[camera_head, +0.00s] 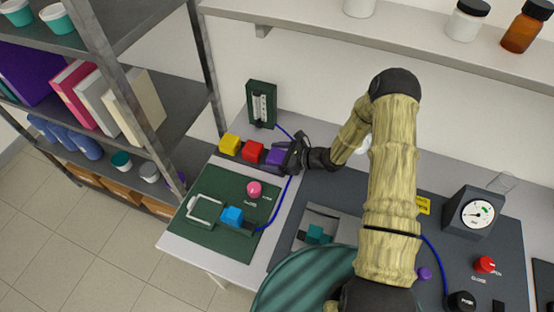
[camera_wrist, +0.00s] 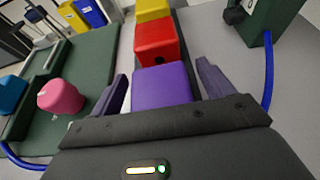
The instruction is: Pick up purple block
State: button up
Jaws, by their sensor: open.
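The purple block (camera_head: 275,155) is at the right end of a short row on the pale bench top, at the back edge of the green panel. In the wrist view the purple block (camera_wrist: 161,86) lies between the two fingers of my gripper (camera_wrist: 162,90). The fingers are spread, with a gap on each side of the block. In the head view my gripper (camera_head: 287,156) comes to the block from the right and partly covers it.
A red block (camera_head: 252,151) and a yellow block (camera_head: 230,144) continue the row leftward. The green panel (camera_head: 220,185) carries a pink knob (camera_head: 254,189) and a blue block (camera_head: 232,216).

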aim_at(274, 154)
dwell(0.3)
jog(key=c, duration=1.2)
jog(key=shift+o, duration=0.2)
jog(key=shift+r, duration=0.1)
notch_tip(274, 154, up, 10)
jog(key=b, duration=0.2)
jog(key=shift+b, duration=0.3)
